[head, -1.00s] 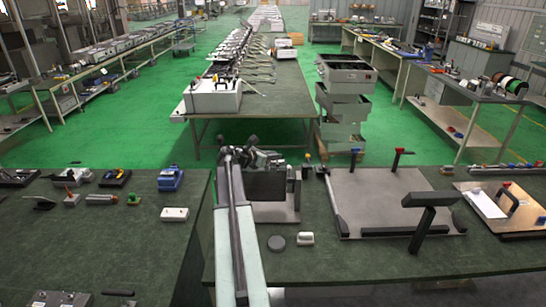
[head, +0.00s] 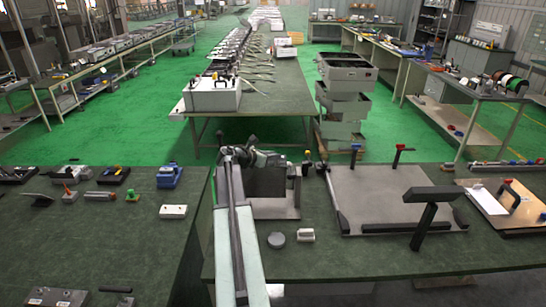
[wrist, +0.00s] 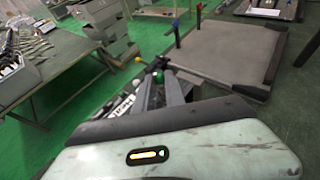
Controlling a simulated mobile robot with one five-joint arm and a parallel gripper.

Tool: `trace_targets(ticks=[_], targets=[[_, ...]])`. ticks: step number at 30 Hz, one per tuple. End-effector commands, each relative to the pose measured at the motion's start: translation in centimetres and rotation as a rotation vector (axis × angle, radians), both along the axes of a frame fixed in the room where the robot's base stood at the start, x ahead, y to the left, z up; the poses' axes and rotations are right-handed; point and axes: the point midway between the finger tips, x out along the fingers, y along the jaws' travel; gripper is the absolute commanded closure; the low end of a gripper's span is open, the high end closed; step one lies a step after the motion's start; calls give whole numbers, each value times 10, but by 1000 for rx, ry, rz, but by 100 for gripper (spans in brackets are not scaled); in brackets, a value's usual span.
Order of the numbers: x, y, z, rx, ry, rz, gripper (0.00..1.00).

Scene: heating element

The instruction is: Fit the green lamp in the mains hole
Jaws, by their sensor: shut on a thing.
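My gripper (wrist: 158,76) is at the far end of my arm, beside a grey upright unit (wrist: 176,88) in the wrist view. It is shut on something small. A green rounded tip (wrist: 136,84) shows close to the fingers and looks like the green lamp, but the grip itself is too small and dark to see clearly. In the head view my gripper (head: 240,154) is at the left top of the dark upright panel (head: 266,182), which stands on a grey base plate. The lamp and the mains hole cannot be made out there.
A large grey plate with a black handle frame (head: 385,195) lies to the right. The left bench (head: 110,240) has open room.

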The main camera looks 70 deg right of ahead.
Motion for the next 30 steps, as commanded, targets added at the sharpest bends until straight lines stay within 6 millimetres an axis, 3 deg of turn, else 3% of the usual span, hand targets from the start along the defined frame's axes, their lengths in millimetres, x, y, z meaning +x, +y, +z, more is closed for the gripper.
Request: trace_targets(ticks=[16,17,18,20,30], targets=[[0,0,-15,0,0,0,100],[0,0,-15,0,0,0,83],[0,0,-14,0,0,0,72],[0,0,-14,0,0,0,60],[0,2,-13,0,0,0,60]])
